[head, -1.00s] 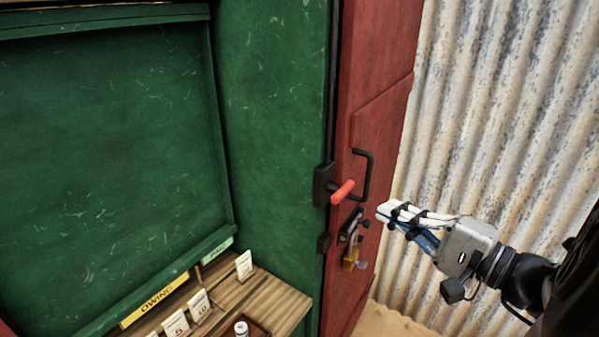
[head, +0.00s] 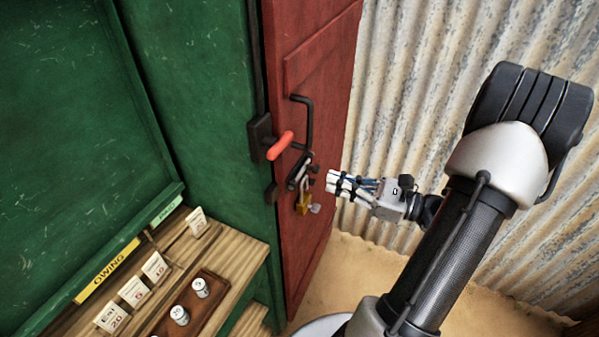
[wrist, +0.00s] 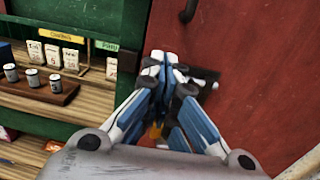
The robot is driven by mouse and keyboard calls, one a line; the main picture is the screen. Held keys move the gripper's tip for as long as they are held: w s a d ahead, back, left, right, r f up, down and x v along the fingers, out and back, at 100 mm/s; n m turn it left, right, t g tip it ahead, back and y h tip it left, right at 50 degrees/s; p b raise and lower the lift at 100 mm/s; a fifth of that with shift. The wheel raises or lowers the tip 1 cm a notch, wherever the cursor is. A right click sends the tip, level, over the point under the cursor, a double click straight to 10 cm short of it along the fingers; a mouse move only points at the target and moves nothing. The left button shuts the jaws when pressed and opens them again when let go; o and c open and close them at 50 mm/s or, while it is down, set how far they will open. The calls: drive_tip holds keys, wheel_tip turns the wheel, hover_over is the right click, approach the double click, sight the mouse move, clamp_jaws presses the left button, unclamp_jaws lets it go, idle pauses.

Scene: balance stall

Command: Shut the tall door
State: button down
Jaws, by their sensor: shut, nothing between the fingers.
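The tall door (head: 320,80) is a dark red panel at the right side of the green stall. A narrow dark line shows between it and the green wall; I cannot tell how far it stands open. It has a black pull handle (head: 307,118), a latch with a red lever (head: 280,146) at its left edge and a hasp with a brass padlock (head: 304,202). My gripper (head: 330,183) is shut and empty, just right of the hasp in the head view. In the wrist view its fingertips (wrist: 160,62) meet in front of the door (wrist: 260,80), partly hiding the hasp; contact is unclear.
A wooden counter (head: 240,252) at lower left bears price cards (head: 155,267) and a brown tray (head: 215,290) with small cylinders. A corrugated metal wall (head: 420,60) stands behind my arm. Sandy floor (head: 350,265) shows between door and wall.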

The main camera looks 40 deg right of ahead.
sight(288, 167)
drive_tip(key=b+x, duration=0.2)
drive_tip(key=x, duration=0.7)
drive_tip(key=shift+w+a, duration=0.1)
drive_tip(key=x, duration=0.4)
drive_tip(key=shift+r+p, duration=0.1)
drive_tip(key=shift+p, duration=0.3)
drive_tip(key=shift+r, duration=0.1)
